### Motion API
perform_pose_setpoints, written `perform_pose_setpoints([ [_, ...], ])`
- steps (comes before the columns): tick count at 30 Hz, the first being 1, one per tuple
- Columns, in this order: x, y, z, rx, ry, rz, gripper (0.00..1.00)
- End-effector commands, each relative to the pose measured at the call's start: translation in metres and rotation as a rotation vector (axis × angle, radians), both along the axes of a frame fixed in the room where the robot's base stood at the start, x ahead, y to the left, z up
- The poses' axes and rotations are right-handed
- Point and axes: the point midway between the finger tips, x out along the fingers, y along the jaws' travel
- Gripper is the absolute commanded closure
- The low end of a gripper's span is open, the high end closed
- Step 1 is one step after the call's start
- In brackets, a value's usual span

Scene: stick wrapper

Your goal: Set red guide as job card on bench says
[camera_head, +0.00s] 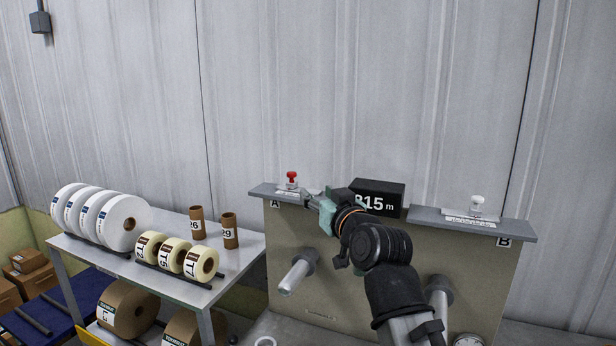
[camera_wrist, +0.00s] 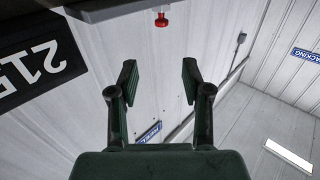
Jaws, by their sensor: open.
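The red guide (camera_head: 291,178) stands upright on the left ledge, marked A, above a white scale strip. My gripper (camera_head: 309,196) is just right of it at about ledge height, apart from it. In the wrist view the red guide (camera_wrist: 161,20) shows at the top edge, beyond and roughly in line with the gap between the open, empty fingers (camera_wrist: 158,82). The guide's exact reading on the scale is too small to tell. I cannot make out a job card in either view.
A black display (camera_head: 378,196), its digits partly covered by my arm, stands between the ledges; the wrist view shows 215 on it (camera_wrist: 35,70). A white guide (camera_head: 477,205) stands on right ledge B (camera_head: 425,217). A side table (camera_head: 235,262) holds rolls and cores.

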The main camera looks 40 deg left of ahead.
Motion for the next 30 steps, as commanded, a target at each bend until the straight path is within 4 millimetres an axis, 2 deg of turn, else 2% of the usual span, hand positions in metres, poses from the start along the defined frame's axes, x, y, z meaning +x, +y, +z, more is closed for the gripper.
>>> perform_pose_setpoints([
  [5, 0.014, 0.022, 0.003, -0.003, 0.002, 0.000, 0.51],
  [21, 0.070, 0.111, 0.004, -0.003, 0.001, -0.001, 0.51],
  [30, 0.088, 0.139, 0.002, -0.003, -0.001, -0.001, 0.51],
])
